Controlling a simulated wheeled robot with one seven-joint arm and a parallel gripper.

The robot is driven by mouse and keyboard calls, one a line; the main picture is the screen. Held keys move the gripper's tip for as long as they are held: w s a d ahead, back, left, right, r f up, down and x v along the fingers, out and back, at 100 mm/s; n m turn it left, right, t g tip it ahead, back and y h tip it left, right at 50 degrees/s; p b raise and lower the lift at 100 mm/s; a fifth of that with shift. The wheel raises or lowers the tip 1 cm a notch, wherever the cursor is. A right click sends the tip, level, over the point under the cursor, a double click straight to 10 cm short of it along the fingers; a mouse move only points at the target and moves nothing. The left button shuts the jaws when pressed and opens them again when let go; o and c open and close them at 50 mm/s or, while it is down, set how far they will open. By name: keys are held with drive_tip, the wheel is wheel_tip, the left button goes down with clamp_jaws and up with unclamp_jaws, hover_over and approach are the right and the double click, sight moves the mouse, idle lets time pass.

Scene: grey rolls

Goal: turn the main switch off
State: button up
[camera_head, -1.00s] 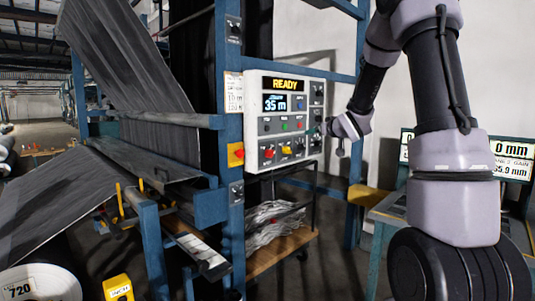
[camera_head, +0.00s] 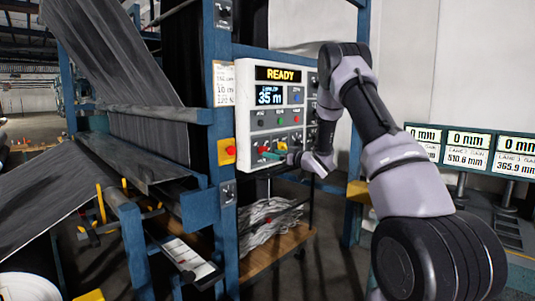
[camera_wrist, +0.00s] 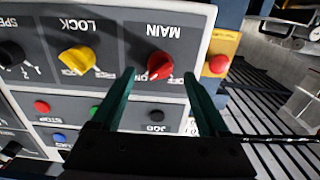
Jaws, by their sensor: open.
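The control panel (camera_head: 272,95) is a white box on a blue post, with a READY sign and a display showing 35 m. The main switch is a red rotary knob (camera_wrist: 160,66) under the upside-down label MAIN in the wrist view. My gripper (camera_wrist: 161,75) is open, with its two green fingers on either side of the red knob in that picture. I cannot tell whether the fingers touch it. In the head view my gripper (camera_head: 268,153) is at the panel's lower row and hides part of it.
A yellow LOCK knob (camera_wrist: 76,60) sits beside the main switch. A red button on a yellow box (camera_wrist: 218,65) is on the other side. Coloured push buttons, including a red one (camera_wrist: 42,107), are close to the fingers. A cart (camera_head: 275,245) stands below the panel.

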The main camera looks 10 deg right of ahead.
drive_tip(key=x, duration=0.3)
drive_tip(key=shift+w+a, duration=0.2)
drive_tip(key=shift+w, duration=0.15)
clamp_jaws()
